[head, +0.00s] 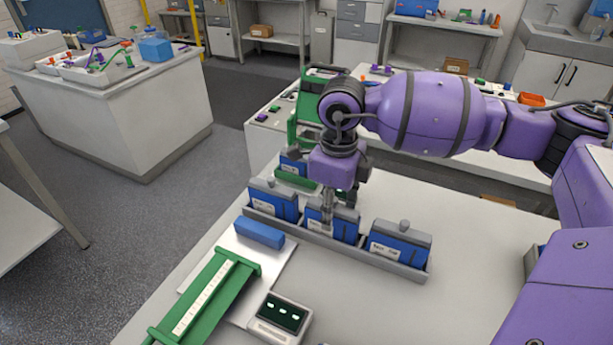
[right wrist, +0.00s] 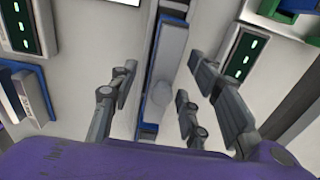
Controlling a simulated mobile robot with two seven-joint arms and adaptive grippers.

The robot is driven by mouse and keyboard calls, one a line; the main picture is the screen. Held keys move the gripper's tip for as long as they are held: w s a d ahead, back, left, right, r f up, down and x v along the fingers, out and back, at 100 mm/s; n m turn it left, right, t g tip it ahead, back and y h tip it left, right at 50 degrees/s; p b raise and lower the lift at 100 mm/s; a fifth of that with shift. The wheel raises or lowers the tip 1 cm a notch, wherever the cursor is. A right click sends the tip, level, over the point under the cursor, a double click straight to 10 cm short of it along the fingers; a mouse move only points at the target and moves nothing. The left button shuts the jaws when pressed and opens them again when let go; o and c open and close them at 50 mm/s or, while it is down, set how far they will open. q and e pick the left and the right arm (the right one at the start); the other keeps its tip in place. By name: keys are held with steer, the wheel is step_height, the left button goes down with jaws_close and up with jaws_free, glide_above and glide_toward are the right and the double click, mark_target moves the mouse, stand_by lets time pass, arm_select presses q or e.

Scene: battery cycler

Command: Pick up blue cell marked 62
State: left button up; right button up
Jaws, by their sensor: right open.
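Three blue cells with grey knobs and white labels stand in a grey tray (head: 425,276) on the table: a left one (head: 273,200), a middle one (head: 345,228) and a right one (head: 400,243). Another blue cell (head: 293,163) stands behind, at a green fixture. The label markings are too small to read, so I cannot tell which is 62. My right gripper (head: 335,203) points down at the middle cell and partly hides it. In the right wrist view its open fingers (right wrist: 152,108) lie on either side of a blue-edged cell. My left gripper is not in view.
A blue block (head: 259,234) lies on a white mat beside a green rail frame (head: 205,298) with a pale strip. A small meter with a dark display (head: 283,316) stands at the front. The table right of the tray is largely clear.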

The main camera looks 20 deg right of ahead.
step_height(320, 180, down, 4)
steer(key=shift+w+f, duration=0.15)
steer(key=shift+f, duration=0.1)
jaws_close()
steer(key=shift+r, duration=0.1)
